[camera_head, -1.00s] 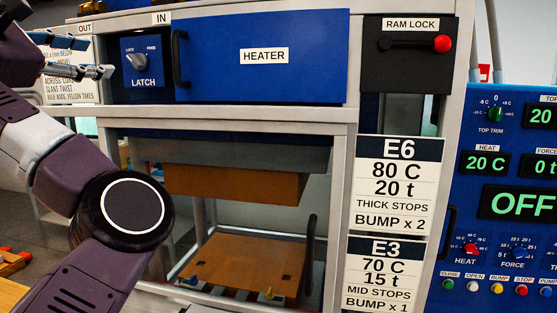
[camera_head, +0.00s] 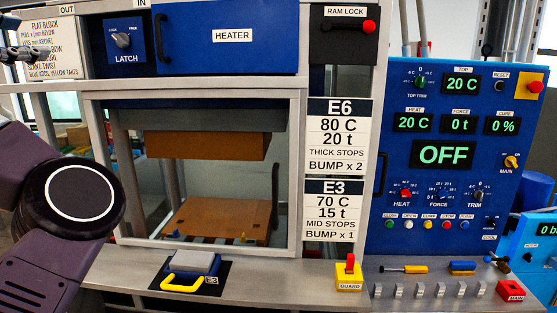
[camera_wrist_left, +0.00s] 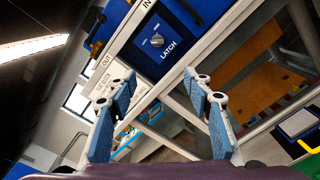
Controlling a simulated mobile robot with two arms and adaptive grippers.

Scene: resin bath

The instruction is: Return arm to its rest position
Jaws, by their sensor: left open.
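My left arm comes in from the left in the head view. Its dark round joint stands in front of the machine's lower left side. My left gripper (camera_head: 32,52) shows only partly at the upper left edge, in front of the instruction sign (camera_head: 52,38). In the left wrist view, the left gripper (camera_wrist_left: 158,82) has its two blue-padded fingers wide apart with nothing between them. The latch panel (camera_wrist_left: 165,38) lies beyond the fingertips. It also shows in the head view, left of the blue heater door (camera_head: 205,40). My right gripper is not in view.
The press bay (camera_head: 215,215) stands behind a frame right of my arm. A yellow-handled block (camera_head: 190,276) and a guard switch (camera_head: 348,272) sit on the front ledge. The blue control panel (camera_head: 445,190) reads OFF. Tools (camera_head: 405,268) lie below it.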

